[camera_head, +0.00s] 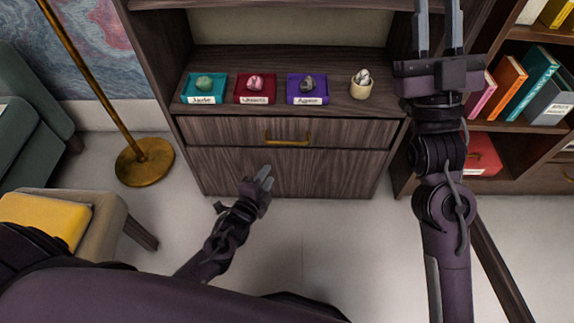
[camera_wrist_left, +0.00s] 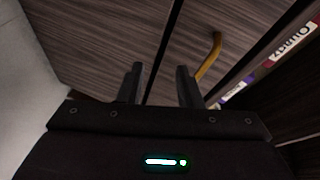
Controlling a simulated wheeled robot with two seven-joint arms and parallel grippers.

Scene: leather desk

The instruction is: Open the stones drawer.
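The wooden drawer (camera_head: 225,131) sits flush in the cabinet, below the shelf with the stones. Its brass bar handle (camera_head: 288,142) is in the middle of its front. My left gripper (camera_head: 264,175) is in front of the lower panel, below and slightly left of the handle, apart from it. In the left wrist view its two fingers (camera_wrist_left: 160,85) are spread with nothing between them, and the handle (camera_wrist_left: 211,56) shows beyond the right finger. My right gripper (camera_head: 437,30) is raised at the cabinet's right side, fingers apart and empty.
A brass lamp (camera_head: 144,162) stands left. A bookshelf (camera_head: 520,132) is right. Floor before the cabinet is clear.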

